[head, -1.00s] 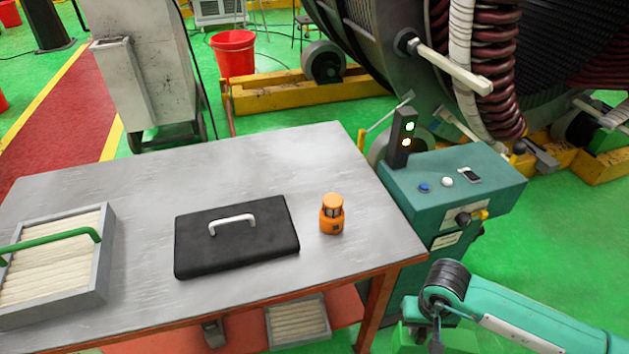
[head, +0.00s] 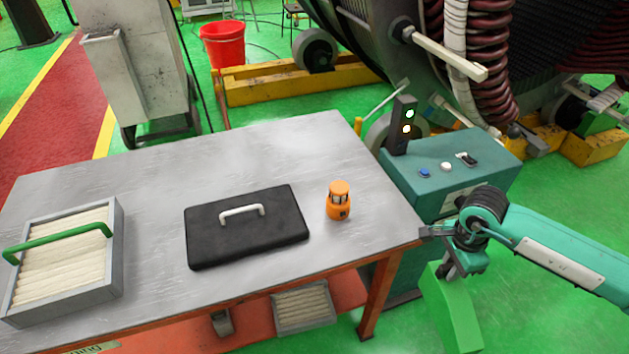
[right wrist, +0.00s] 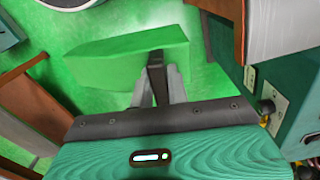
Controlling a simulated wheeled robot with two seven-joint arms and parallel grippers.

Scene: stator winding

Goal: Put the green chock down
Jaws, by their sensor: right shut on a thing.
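The green chock (head: 450,312) is a wedge-shaped block at the lower right of the head view, hanging under my right gripper (head: 447,272). In the right wrist view the chock (right wrist: 105,62) lies across the fingertips of my right gripper (right wrist: 157,68), which is shut on it. The chock is held in the air to the right of the metal table, with green floor behind it. Its lower end is close to the bottom edge of the head view. My left gripper does not show.
The metal table (head: 140,180) carries a tray with a green handle (head: 117,265), a black case (head: 240,245) and an orange lantern-like device (head: 339,204). A teal control box (head: 430,180) with a signal light stands right of the table.

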